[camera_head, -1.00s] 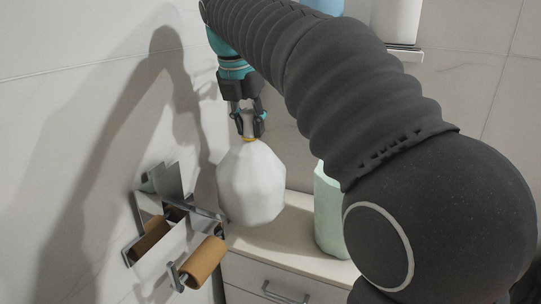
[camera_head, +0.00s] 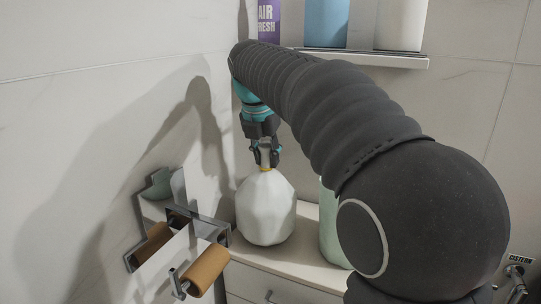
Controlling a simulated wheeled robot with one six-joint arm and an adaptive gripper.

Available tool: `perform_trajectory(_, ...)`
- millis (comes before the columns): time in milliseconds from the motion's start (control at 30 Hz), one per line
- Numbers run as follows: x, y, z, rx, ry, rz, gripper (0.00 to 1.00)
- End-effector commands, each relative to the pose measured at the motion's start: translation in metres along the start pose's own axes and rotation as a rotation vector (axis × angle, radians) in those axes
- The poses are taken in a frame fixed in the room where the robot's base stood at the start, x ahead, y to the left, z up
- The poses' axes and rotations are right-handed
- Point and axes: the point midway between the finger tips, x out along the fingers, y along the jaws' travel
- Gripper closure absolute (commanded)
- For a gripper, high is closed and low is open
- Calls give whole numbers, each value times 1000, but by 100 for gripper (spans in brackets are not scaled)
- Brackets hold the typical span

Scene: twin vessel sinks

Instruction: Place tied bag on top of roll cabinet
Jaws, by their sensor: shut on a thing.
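The roll cabinet (camera_head: 283,257) is a pale cabinet with a drawer front, in the corner behind the roll holder. The bag is over the left part of its top. I cannot tell whether the bag's underside touches the top. My arm hides part of the cabinet's right side.
A pale green container (camera_head: 331,232) stands on the cabinet top, right of the bag. A metal roll holder with a brown roll (camera_head: 205,270) juts from the left wall. A shelf (camera_head: 368,57) above holds a purple air freshener (camera_head: 267,20) and other containers.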

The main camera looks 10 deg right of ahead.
Motion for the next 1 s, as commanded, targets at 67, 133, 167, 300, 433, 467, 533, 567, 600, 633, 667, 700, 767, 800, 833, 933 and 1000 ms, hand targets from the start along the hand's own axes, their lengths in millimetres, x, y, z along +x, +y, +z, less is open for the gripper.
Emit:
perform_trajectory(67, 3, 0, 13, 2, 1, -1, 100)
perform_trajectory(133, 7, 0, 24, 3, 0, -1, 100)
perform_trajectory(167, 8, 0, 28, 3, 1, -1, 100)
perform_trajectory(300, 20, 0, 22, -1, 0, 0, 100)
perform_trajectory(433, 19, 0, 22, 0, -1, 0, 100)
perform_trajectory(467, 19, 0, 22, 0, -1, 0, 100)
perform_trajectory(533, 20, 0, 22, 0, -1, 0, 100)
perform_trajectory(567, 20, 0, 22, -1, 0, 0, 100)
perform_trajectory(600, 21, 0, 22, -1, 0, 0, 100)
perform_trajectory(633, 22, 0, 21, -1, 0, 0, 100)
perform_trajectory(667, 23, 0, 21, -1, 1, 0, 67)
perform_trajectory(700, 22, 0, 21, -1, 0, 0, 57)
perform_trajectory(767, 22, 0, 21, -1, 0, 0, 42)
perform_trajectory(800, 22, 0, 21, -1, 0, 0, 42)
perform_trajectory(833, 22, 0, 21, -1, 0, 0, 42)
perform_trajectory(933, 22, 0, 21, -1, 0, 0, 42)
perform_trajectory(1000, 22, 0, 21, -1, 0, 0, 42)
